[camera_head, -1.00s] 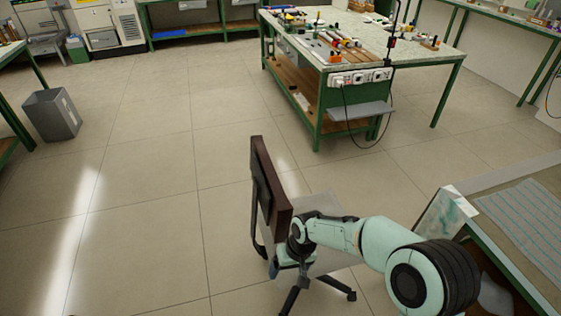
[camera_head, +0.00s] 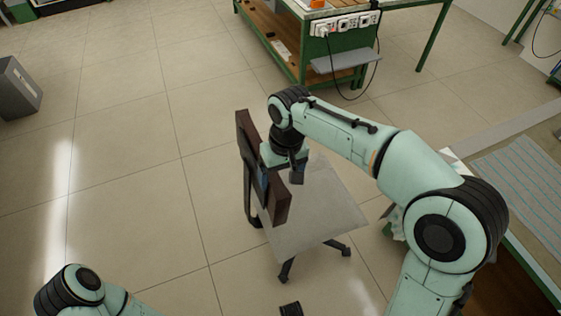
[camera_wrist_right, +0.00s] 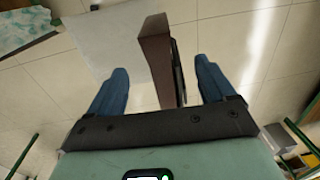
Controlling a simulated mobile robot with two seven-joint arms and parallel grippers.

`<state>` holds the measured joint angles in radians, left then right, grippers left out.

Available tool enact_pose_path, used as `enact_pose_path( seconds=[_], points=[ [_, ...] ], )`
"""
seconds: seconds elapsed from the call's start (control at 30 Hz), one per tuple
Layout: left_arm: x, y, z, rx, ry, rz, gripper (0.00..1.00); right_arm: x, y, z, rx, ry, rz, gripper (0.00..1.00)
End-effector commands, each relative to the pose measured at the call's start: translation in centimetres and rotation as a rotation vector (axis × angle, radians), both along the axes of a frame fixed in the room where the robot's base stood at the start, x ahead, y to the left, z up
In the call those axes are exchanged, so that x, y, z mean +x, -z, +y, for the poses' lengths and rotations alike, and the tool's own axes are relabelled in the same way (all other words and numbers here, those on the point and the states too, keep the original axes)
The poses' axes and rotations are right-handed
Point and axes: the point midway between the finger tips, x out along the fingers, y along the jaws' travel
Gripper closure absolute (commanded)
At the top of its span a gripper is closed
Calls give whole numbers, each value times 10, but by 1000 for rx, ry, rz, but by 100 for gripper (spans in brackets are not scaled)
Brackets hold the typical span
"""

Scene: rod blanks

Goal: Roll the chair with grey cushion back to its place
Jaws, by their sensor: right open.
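The chair has a flat grey seat (camera_head: 322,208), an upright dark brown backrest (camera_head: 246,138) and dark legs on casters. It stands on the tiled floor. My right gripper (camera_head: 278,178) is above the backrest in the head view and hides part of it. In the right wrist view, its two blue fingers are open (camera_wrist_right: 160,82), with the brown backrest (camera_wrist_right: 154,50) between them and a gap on each side. The grey seat (camera_wrist_right: 110,35) also shows there.
A green-framed workbench (camera_head: 300,65) with sockets and a hanging cable stands behind the chair. Another table (camera_head: 520,195) with a striped mat is at the right. A grey bin (camera_head: 18,88) is at the far left. The floor left of the chair is clear.

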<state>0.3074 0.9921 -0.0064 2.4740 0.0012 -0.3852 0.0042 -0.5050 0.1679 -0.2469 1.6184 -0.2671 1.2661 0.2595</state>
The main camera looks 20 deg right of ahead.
Motion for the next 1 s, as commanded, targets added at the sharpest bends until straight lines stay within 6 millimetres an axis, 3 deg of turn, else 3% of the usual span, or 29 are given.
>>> enact_pose_path(
  seconds=[0.1, 0.4, 0.6, 0.9, 0.93, 1.0],
  points=[
    [-1, 6, 0, 0, -1, 1, 0, -1, 28, 2, -1, -2, 6, 17],
    [-3, 14, 0, 0, 0, 3, 0, -1, 78, 7, -1, -1, 4, 17],
    [-3, 16, 0, 0, 0, 2, 0, 0, 92, 8, 0, -1, 1, 17],
    [-3, 16, 0, 0, 0, 2, 0, 0, 94, 8, 0, -1, 1, 17],
    [-3, 16, 0, 0, 0, 2, 0, 0, 94, 8, 0, -1, 1, 20],
    [-3, 16, 0, 0, 0, 2, 0, 0, 94, 8, 0, -1, 1, 43]
  ],
)
